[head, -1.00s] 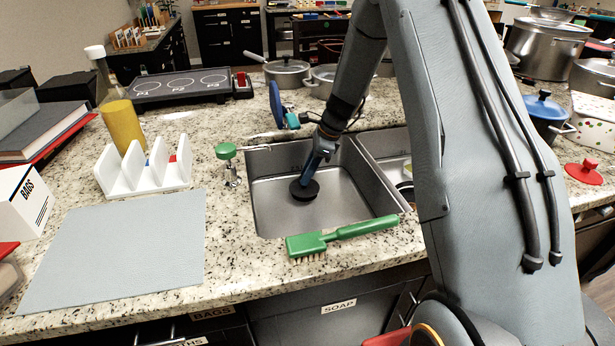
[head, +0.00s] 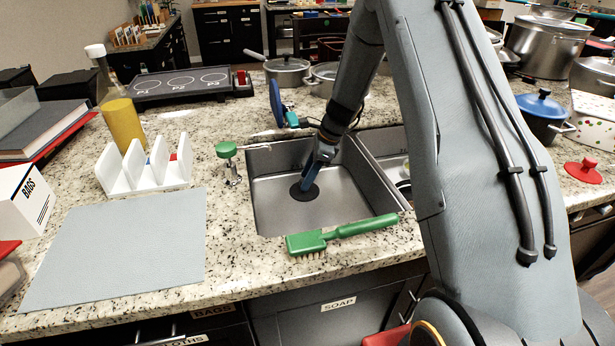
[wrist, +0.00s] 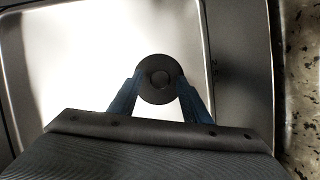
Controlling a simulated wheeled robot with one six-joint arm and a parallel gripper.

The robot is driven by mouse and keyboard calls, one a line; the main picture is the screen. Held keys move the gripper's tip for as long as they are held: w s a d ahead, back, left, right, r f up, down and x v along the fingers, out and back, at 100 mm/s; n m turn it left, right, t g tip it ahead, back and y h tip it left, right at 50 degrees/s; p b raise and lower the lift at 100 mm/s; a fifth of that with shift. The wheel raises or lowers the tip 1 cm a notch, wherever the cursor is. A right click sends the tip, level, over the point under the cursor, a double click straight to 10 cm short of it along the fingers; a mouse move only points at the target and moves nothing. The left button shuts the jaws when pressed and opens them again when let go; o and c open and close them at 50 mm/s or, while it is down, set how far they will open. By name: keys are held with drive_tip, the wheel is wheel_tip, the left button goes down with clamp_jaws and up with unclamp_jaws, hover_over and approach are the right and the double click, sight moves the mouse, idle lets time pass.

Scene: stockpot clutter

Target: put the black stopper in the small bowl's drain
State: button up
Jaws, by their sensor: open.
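The black stopper (head: 304,191) lies flat, low on the floor of the left sink bowl (head: 268,205). In the wrist view it is a round dark disc with a central knob (wrist: 158,80). My gripper (head: 312,178) is open and reaches down into this bowl just over the stopper. In the wrist view its two blue fingers (wrist: 159,88) stand apart at either side of the disc, and the knob shows free between them. No drain opening shows in this bowl; the stopper covers that spot. I cannot tell how deeply it is seated.
A second sink bowl (head: 376,150) lies to the right, partly hidden by my arm. A green brush (head: 340,234) lies along the front rim. A green-topped fitting (head: 227,151) stands left of the sink, and a blue item (head: 277,104) stands behind it. A grey mat (head: 115,250) lies left.

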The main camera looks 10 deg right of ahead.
drive_tip(key=b+v, duration=0.2)
drive_tip(key=v, duration=1)
drive_tip(key=shift+b, duration=0.3)
